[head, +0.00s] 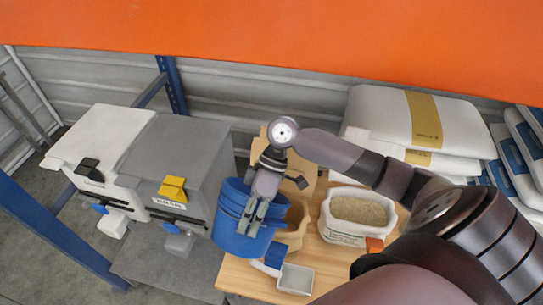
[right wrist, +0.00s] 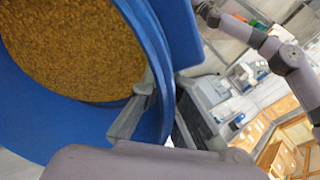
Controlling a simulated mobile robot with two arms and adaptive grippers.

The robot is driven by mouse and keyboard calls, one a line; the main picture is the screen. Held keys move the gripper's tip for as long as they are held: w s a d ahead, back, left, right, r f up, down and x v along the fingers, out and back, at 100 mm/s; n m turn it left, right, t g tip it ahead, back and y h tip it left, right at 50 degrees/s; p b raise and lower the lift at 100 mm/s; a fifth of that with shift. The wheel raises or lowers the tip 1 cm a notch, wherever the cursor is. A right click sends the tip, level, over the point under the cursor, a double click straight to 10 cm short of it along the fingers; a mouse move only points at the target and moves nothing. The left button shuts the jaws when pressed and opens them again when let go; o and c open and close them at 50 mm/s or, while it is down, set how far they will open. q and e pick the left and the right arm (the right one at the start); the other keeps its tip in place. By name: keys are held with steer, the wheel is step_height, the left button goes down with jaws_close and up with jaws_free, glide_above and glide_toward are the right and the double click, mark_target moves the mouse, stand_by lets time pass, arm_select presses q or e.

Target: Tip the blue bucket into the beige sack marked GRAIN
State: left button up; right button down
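The blue bucket (head: 228,232) is at the left end of the wooden table, its inside hidden in the head view. In the right wrist view the bucket (right wrist: 157,25) holds a lot of brownish-yellow grains. My right gripper (head: 250,222) is shut on the bucket's wall; a finger presses at the rim in the right wrist view (right wrist: 140,105). A beige sack (head: 297,225) stands just right of the bucket, partly hidden by it; no marking on it is readable. I cannot tell whether bucket and sack touch. My left gripper is not seen.
An open white sack (head: 340,232) of pale grains stands further right, with an orange block (head: 374,245) in front. A grey scoop (head: 295,279) lies at the table's front. Grey hoppers (head: 180,150) stand left; stacked white sacks (head: 385,115) lie behind.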

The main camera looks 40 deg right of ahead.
steer(key=y+b, duration=0.1)
steer(key=d+b, duration=0.1)
steer(key=w+d+g+y+b, duration=0.1)
steer(key=shift+r+y, duration=0.25)
steer(key=shift+y, duration=0.05)
steer(key=w+d+g+y+b, duration=0.1)
steer(key=d+y+b, duration=0.1)
steer(key=b, duration=0.1)
steer(key=w+d+g+y+b, duration=0.1)
steer(key=d+y+b, duration=0.1)
steer(key=d+b, duration=0.1)
steer(key=w+d+f+g+y+b, duration=0.1)
steer(key=w+d+y+b, duration=0.1)
steer(key=b, duration=0.3)
steer(key=shift+d+y, duration=0.6)
steer(key=shift+d, duration=0.1)
steer(key=shift+w+d+r+b, duration=0.1)
steer(key=shift+d+r+b, duration=0.15)
steer(key=shift+b, duration=0.35)
steer(key=shift+g, duration=0.3)
steer(key=shift+d+r, duration=0.1)
steer(key=shift+r, duration=0.05)
